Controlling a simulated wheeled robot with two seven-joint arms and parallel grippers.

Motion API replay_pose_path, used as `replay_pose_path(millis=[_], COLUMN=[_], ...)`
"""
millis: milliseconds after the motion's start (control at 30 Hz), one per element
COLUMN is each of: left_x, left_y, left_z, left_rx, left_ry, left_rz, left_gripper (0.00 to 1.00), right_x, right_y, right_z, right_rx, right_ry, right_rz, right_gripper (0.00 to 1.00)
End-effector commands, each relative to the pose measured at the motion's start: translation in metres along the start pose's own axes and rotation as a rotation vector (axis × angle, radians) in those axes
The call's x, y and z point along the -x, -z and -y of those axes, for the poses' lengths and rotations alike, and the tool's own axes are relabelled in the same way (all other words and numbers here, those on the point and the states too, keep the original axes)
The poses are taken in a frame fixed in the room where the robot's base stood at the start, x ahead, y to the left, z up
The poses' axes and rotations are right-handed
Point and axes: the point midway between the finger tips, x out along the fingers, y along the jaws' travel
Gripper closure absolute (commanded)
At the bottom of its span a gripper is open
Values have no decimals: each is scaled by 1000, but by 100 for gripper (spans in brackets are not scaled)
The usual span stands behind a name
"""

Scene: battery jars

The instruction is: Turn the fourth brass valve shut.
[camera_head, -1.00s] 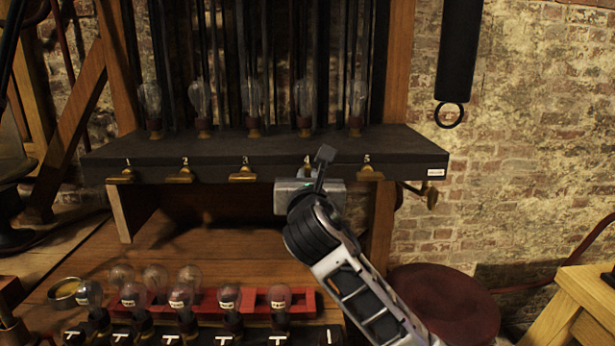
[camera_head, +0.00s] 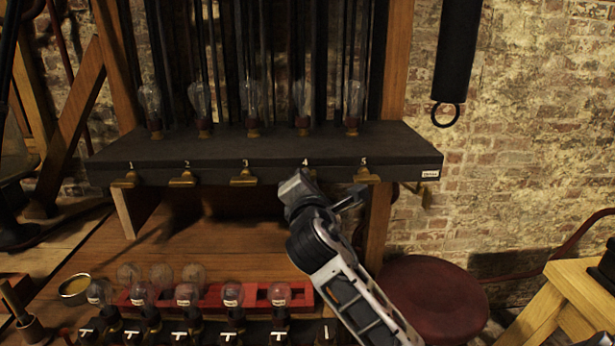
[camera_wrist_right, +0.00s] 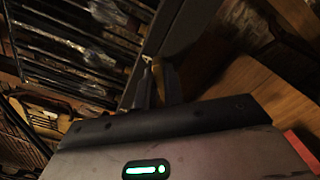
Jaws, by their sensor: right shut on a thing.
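A dark shelf (camera_head: 225,152) carries a row of brass valves along its front edge, numbered 1 to 5. Brass valves one (camera_head: 125,180), two (camera_head: 183,180), three (camera_head: 244,178) and five (camera_head: 367,176) show with their handles lying about level. The fourth valve, below the number 4, is hidden behind my right gripper (camera_head: 303,184) in the head view. In the right wrist view, a brass piece (camera_wrist_right: 172,84) shows between the fingers of my right gripper (camera_wrist_right: 160,76), which is shut on it. The gripper body is tilted. My left gripper is not in view.
Glass bulbs (camera_head: 303,97) stand on the shelf above the valves. A red rack (camera_head: 210,300) and several bulbs sit on the wooden bench (camera_head: 215,250) below. A round red stool (camera_head: 435,300) is right of my arm. A black ringed bar (camera_head: 456,65) hangs at the right.

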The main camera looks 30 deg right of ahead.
Motion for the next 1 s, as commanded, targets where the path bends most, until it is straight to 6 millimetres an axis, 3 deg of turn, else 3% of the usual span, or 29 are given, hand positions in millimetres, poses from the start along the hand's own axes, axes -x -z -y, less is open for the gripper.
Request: replay_pose_path(millis=[500, 1000], left_x=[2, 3], left_y=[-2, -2], left_z=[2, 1], left_rx=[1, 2], left_ry=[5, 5], left_rz=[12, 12], left_gripper=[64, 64], right_x=[0, 0], right_y=[2, 2], right_z=[3, 4], right_rx=[-468, -689], right_ry=[3, 2], right_rz=[-1, 0], right_gripper=[100, 100])
